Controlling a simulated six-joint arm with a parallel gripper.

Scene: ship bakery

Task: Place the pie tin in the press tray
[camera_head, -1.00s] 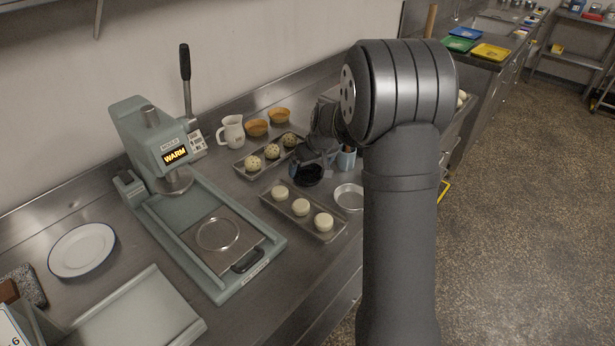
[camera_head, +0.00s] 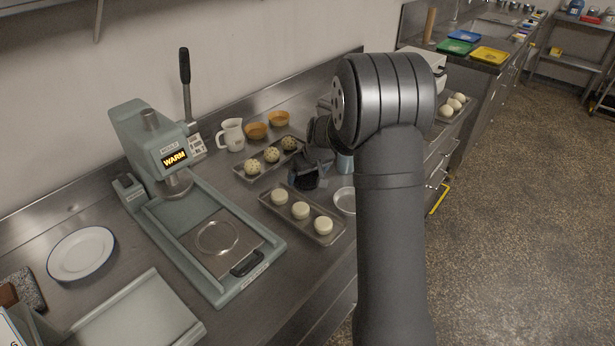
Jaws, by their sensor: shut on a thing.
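The press (camera_head: 146,143) is a grey-green machine with an upright lever and a lit WARM display. Its press tray (camera_head: 204,258) is a flat metal plate with a black handle and a round ring mark, clear of the press head. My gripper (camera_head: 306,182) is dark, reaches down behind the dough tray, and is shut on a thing. That thing is dark and largely hidden by the jaws; I cannot tell its shape. A shallow round silver tin (camera_head: 344,201) sits on the counter right of the dough tray, partly hidden by my arm.
The dough tray (camera_head: 327,238) holds three pale rounds. Behind it a tray (camera_head: 242,174) holds speckled balls. A white jug (camera_head: 231,136) and two orange bowls (camera_head: 256,131) stand by the wall. A white plate (camera_head: 81,253) lies left of the press. Counter between press and trays is clear.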

